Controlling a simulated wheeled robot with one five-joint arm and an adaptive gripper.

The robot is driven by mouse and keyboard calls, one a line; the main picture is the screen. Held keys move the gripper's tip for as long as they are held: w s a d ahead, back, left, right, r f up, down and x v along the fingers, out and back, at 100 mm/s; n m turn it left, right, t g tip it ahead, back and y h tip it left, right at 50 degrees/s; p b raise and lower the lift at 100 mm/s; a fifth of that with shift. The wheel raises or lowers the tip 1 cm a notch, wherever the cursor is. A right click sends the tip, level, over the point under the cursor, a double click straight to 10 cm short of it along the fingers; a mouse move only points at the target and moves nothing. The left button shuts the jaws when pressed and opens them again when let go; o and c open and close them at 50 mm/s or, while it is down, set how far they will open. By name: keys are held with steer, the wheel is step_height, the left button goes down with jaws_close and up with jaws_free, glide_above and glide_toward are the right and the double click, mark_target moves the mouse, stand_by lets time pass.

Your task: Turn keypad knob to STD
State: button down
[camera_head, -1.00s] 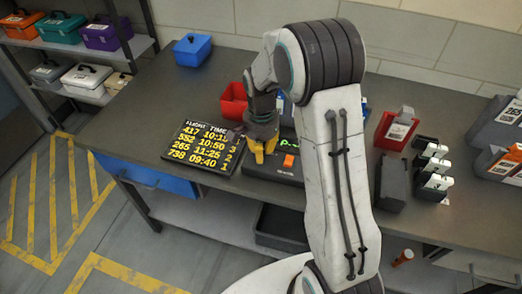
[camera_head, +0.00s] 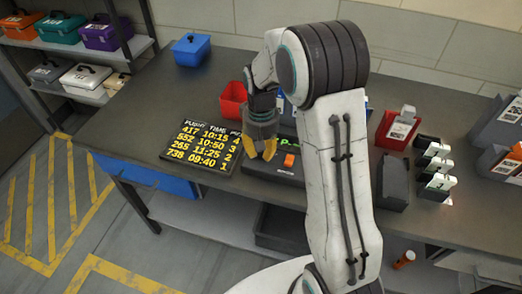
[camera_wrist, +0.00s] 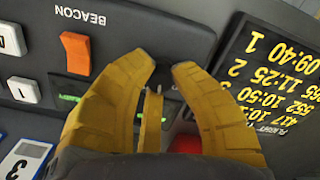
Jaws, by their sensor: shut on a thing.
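The dark keypad panel (camera_head: 258,166) lies on the workbench beside the flight board. Its orange BEACON switch (camera_head: 289,160) and part of a green display (camera_head: 287,142) show; the switch also appears upside down in the wrist view (camera_wrist: 76,53). My gripper (camera_head: 264,158) points down at the keypad's left part. In the wrist view its yellow fingertips (camera_wrist: 171,68) are closed around the dark knob (camera_wrist: 168,78), which is mostly hidden between them. The knob's pointer and the STD mark cannot be read.
The flight board (camera_head: 203,148) lies just left of the keypad. A red bin (camera_head: 233,100) stands behind it and a blue box (camera_head: 191,50) at the far left back. A red holder (camera_head: 395,132) and a dark block (camera_head: 393,185) stand right of my arm. The bench's left end is clear.

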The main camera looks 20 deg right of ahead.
steer(key=n, duration=0.3)
steer(key=shift+s+f+n, duration=0.1)
steer(key=shift+n, duration=0.2)
steer(key=shift+n+b, duration=0.3)
steer(key=shift+n, duration=1.5)
steer(key=c, duration=1)
jaws_free()
step_height(320, 180, up, 12)
steer(key=shift+r, duration=0.1)
